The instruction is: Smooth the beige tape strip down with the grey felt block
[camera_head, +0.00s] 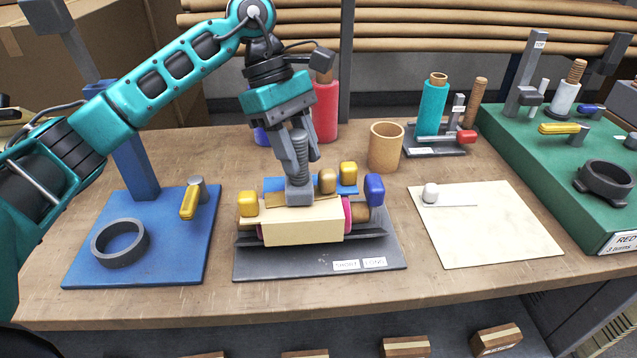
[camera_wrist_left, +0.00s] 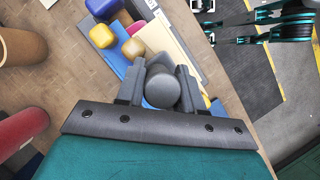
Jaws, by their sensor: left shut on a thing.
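My left gripper (camera_head: 300,157) is shut on the ribbed upright handle of the grey felt block (camera_head: 299,193). The block is upright, with its foot at the rear top edge of the beige tape strip (camera_head: 303,226). I cannot tell whether they touch. The strip looks like a pale, box-like band along the front of a pink roll (camera_head: 347,214) in a dark cradle (camera_head: 320,262). In the left wrist view, the block's round grey end (camera_wrist_left: 162,88) sits between the fingers and the beige strip (camera_wrist_left: 170,45) shows beyond. My right gripper is not in view.
Yellow knobs (camera_head: 248,203) and a blue knob (camera_head: 374,189) stand close around the cradle. A blue stand (camera_head: 180,250) is left, a cardboard tube (camera_head: 386,147) behind, a cream sheet (camera_head: 490,235) right. A green base (camera_head: 560,170) fills the far right.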

